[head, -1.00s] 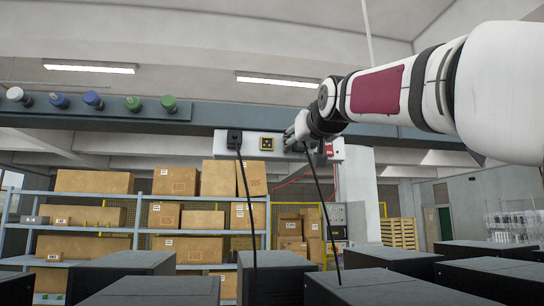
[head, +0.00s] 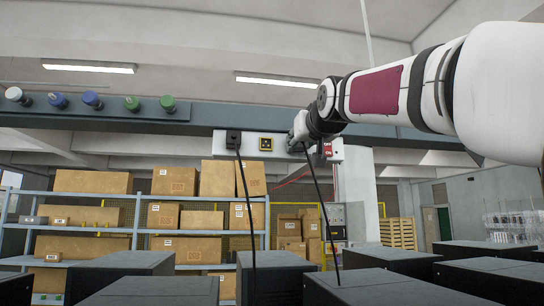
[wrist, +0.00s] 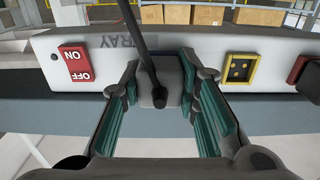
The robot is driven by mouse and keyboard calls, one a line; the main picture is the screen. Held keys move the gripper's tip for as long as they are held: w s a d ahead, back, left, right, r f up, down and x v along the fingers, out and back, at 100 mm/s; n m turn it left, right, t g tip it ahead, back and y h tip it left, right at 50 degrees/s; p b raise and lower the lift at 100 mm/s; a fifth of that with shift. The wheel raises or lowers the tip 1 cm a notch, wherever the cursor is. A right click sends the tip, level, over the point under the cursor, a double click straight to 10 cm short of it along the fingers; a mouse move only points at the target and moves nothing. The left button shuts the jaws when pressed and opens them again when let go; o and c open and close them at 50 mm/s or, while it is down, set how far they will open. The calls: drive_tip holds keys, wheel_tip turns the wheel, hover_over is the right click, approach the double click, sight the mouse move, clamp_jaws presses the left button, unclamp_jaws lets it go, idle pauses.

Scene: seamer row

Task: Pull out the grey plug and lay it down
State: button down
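The grey plug (wrist: 158,92) sits in the pale panel in the wrist view, with a dark cable running from it. The two fingers of my gripper (wrist: 160,85) stand on either side of it, their teal pads very close to its sides. I cannot tell whether they press on it. In the head view my gripper (head: 299,128) is at the panel's front and hides most of the plug. The plug's cable (head: 318,185) hangs down below it.
A yellow-framed socket (head: 266,144) and a black plug with its own cable (head: 233,139) are left of my gripper on the panel (head: 221,146). A red ON/OFF switch (wrist: 75,63) is on the other side. Black cabinets (head: 390,286) stand below.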

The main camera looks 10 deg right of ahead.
drive_tip(key=shift+s+b, duration=0.8)
drive_tip(key=shift+s, duration=2.15)
